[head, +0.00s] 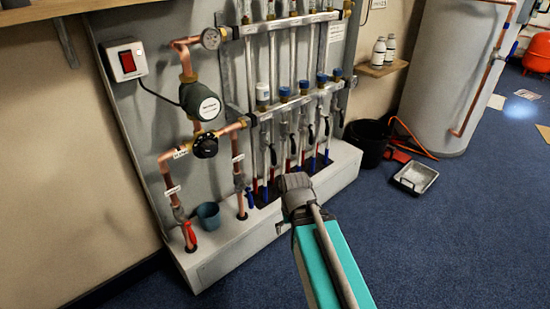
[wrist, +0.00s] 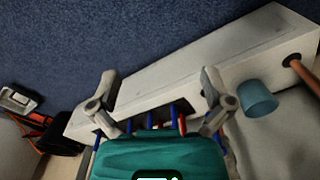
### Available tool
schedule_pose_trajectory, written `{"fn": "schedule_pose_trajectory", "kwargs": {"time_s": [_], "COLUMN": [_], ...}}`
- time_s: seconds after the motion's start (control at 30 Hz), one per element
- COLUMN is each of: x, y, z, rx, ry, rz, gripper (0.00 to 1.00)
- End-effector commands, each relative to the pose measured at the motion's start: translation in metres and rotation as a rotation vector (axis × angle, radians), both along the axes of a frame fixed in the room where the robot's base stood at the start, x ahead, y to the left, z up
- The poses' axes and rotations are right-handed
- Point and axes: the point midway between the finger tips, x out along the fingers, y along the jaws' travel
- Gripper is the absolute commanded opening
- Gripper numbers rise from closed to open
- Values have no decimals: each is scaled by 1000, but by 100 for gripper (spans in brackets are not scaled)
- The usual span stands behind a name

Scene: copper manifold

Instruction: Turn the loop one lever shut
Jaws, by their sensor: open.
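The copper manifold stands against a grey backboard in the head view, with a lower rail (head: 290,103) carrying several valves with dark levers. The leftmost dark lever (head: 272,155) hangs down below the rail, close to its pipe. I cannot read its label, so I cannot confirm that it is loop one. My gripper shows from behind in the head view, low in front of the pipes, and hides part of the slot below. In the wrist view my gripper (wrist: 158,98) is open and empty, its two fingers spread above blue and red pipe ends at the white plinth.
The white plinth (head: 225,258) juts out below the pipes. A teal cup (head: 208,215) stands on it, beside a red handle (head: 190,235). A pump (head: 200,101) sits on the left. A black bucket (head: 368,140) and tray (head: 415,177) stand right. Blue carpet in front is clear.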

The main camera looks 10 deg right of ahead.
Motion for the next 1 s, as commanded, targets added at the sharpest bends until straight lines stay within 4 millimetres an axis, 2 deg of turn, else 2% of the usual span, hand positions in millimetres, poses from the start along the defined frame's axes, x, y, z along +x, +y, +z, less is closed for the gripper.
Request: {"fn": "schedule_pose_trajectory", "kwargs": {"time_s": [0.4, 0.6, 0.63, 0.77, 1.0], "x": [0, 5, 7, 20, 63], "y": [0, 0, 0, 0, -2], "z": [0, 5, 7, 21, 62], "rx": [0, 3, 4, 14, 39], "ry": [0, -7, -10, -29, -99], "rz": [0, 7, 10, 32, 106], "gripper": [98, 61, 61, 61, 61]}}
